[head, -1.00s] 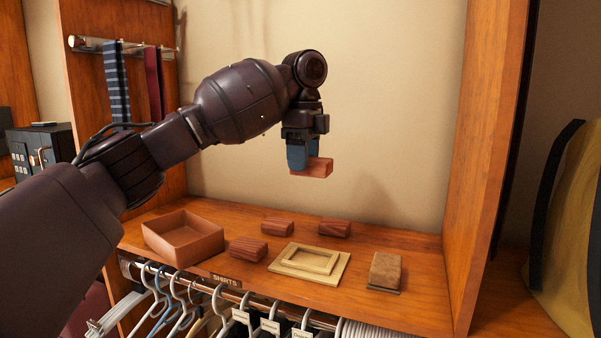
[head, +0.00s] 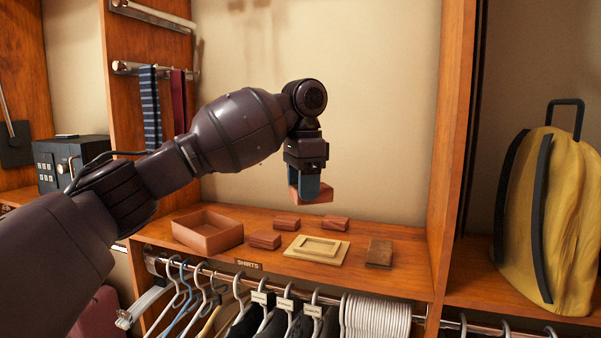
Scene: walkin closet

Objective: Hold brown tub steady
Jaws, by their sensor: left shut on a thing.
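The brown tub (head: 208,236) is an open, shallow, square box standing upright at the left of the wooden shelf. Its inside looks empty. My left gripper (head: 306,188) points down above the shelf, to the right of the tub and apart from it. It is shut on a reddish-brown wooden block (head: 318,194), held in the air. The fingers hide part of that block. Nothing touches the tub except the shelf under it. My right gripper is not in view.
Three similar blocks lie on the shelf (head: 388,283): a front one (head: 264,240), a back one (head: 286,222) and a right one (head: 335,223). Hangers (head: 240,310) hang below.

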